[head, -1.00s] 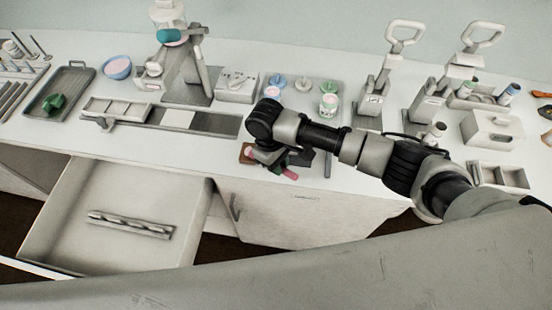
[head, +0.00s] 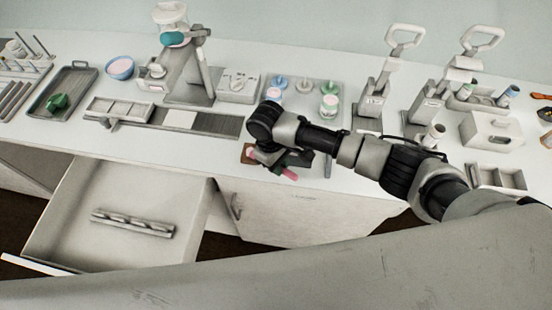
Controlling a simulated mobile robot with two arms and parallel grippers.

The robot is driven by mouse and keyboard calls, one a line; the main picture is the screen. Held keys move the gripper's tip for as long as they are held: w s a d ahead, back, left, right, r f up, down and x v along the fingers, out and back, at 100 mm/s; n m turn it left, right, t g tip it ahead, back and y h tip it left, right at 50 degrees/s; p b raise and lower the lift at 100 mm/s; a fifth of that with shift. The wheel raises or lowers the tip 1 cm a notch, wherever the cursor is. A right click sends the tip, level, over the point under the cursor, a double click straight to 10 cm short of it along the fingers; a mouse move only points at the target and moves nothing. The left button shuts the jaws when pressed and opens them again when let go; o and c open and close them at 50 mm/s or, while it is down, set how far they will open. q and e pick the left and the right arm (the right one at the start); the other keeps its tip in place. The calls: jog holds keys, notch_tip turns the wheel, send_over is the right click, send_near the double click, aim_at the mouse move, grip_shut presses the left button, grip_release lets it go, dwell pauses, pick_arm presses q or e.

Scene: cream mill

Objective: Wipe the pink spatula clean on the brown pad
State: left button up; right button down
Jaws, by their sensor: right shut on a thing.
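The pink spatula (head: 289,174) is in my right gripper (head: 272,160), which is shut on it. Its pink end sticks out to the lower right, above the counter's front edge. The brown pad (head: 247,155) lies on the counter under the gripper, and only its left part shows. The gripper and wrist hide the rest of the pad and the other end of the spatula, so I cannot tell whether they touch. My left gripper is not in view.
An open drawer (head: 84,238) with a metal rack juts out at lower left. A grey tray (head: 336,88) with colored jars stands behind my right wrist. Two lever presses (head: 372,98) stand to the right. The counter left of the pad is clear near its front edge.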

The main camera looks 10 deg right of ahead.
jog(key=shift+w+a+b, duration=0.4)
jog(key=shift+w+a, duration=0.1)
dwell(0.4)
jog(key=p+v, duration=0.2)
jog(key=p, duration=0.1)
jog(key=p+v, duration=0.2)
jog(key=shift+s+d+r, duration=0.15)
jog(key=shift+s+d, duration=0.1)
jog(key=shift+d, duration=0.05)
jog(key=shift+v, duration=0.85)
jog(key=shift+s+d, duration=0.15)
jog(key=shift+d, duration=0.05)
